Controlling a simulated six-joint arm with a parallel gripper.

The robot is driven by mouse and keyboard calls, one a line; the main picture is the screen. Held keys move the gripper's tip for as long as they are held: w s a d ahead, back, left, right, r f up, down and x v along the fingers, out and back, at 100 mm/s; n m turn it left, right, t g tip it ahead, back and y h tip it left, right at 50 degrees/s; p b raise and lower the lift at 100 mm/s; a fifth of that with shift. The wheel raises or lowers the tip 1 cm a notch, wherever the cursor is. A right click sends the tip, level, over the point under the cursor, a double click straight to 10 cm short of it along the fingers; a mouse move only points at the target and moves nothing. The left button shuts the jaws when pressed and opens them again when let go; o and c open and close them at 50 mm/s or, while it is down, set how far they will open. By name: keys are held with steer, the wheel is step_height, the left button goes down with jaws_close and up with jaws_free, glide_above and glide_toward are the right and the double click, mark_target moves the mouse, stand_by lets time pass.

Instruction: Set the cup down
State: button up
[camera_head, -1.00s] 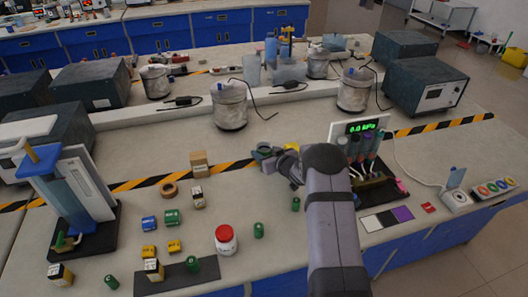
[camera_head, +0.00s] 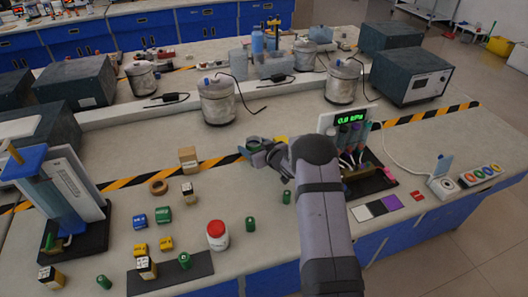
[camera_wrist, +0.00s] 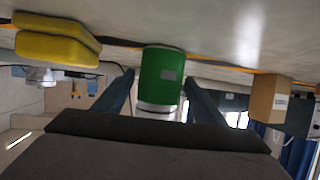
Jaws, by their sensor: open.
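The cup appears to be the green cylinder with a pale label and grey-white rim (camera_wrist: 161,78) in the wrist view, where the scene is upside down. It looks upright, with its base at the bench surface. My gripper (camera_wrist: 163,97) is open, one finger on each side of the cup. A gap shows beside the finger at left; contact on the other side is hard to tell.
A yellow object (camera_wrist: 57,42) lies close to one side of the gripper, and a brown box (camera_head: 188,158) stands on the other. A tape roll (camera_head: 158,187), a red-lidded jar (camera_head: 217,235) and a meter with a green display (camera_head: 348,118) are nearby.

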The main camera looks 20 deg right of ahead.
steer(key=b+v, duration=0.2)
steer(key=v, duration=0.9)
steer(key=shift+s, duration=0.35)
steer(key=shift+s+r+h, duration=0.1)
steer(key=shift+s+h, duration=0.15)
steer(key=shift+h, duration=0.15)
steer(key=s+g+h, duration=0.1)
steer(key=s+g, duration=0.1)
steer(key=s, duration=0.2)
steer(key=s+a+m+g+h, duration=0.1)
steer(key=s+g, duration=0.1)
steer(key=s, duration=0.3)
steer(key=s+a+f+m+g+h, duration=0.1)
steer(key=s+g, duration=0.1)
steer(key=s, duration=0.2)
steer(key=shift+s, duration=0.35)
steer(key=s+a+g, duration=0.3)
steer(key=s+a, duration=0.1)
steer(key=s, duration=0.7)
steer(key=s+a+g, duration=0.4)
steer(key=s, duration=0.6)
steer(key=shift+s+m+y, duration=0.3)
steer(key=shift+s+y, duration=0.1)
